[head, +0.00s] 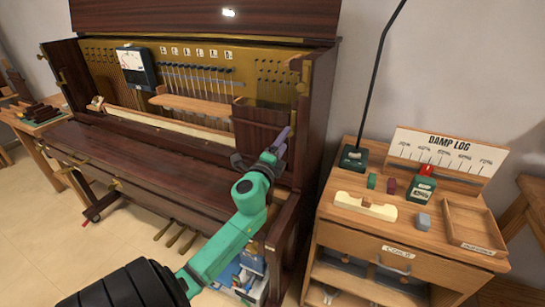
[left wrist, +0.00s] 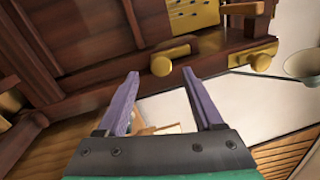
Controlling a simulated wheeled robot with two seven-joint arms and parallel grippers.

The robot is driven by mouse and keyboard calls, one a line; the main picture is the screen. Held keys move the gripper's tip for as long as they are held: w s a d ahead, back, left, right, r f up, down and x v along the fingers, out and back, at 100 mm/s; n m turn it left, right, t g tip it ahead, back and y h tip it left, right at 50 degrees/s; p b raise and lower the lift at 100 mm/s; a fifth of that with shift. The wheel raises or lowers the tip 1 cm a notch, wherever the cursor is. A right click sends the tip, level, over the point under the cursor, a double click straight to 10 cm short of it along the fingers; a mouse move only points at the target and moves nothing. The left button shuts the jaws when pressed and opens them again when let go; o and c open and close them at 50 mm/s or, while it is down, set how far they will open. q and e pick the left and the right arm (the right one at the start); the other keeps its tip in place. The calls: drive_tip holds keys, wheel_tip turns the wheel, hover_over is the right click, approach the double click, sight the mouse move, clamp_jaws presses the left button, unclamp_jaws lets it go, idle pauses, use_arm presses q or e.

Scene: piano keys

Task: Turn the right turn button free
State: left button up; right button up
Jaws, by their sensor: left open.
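The upright piano (head: 190,170) stands open, its action showing. A brass turn button (head: 302,88) is on the inner edge of its right side post. My left gripper (head: 282,142) is open and empty in front of the piano's right end, below that button. In the left wrist view, the open purple fingers (left wrist: 160,76) point at the dark wood. A brass bar with a round knob (left wrist: 161,66) lies between and beyond the fingertips; a second brass bar with a knob (left wrist: 262,61) lies to the right. I cannot tell contact. My right gripper is not in view.
A wooden cabinet (head: 350,235) stands right of the piano with a damp log board (head: 447,150), small blocks and a tray (head: 470,228) on top. A thin black lamp stem (head: 378,70) rises between them. A side table (head: 40,125) is at far left.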

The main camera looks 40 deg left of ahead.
use_arm(q)
drive_tip(key=b+v, duration=0.2)
drive_tip(key=v, duration=0.9)
drive_tip(key=shift+s, duration=0.25)
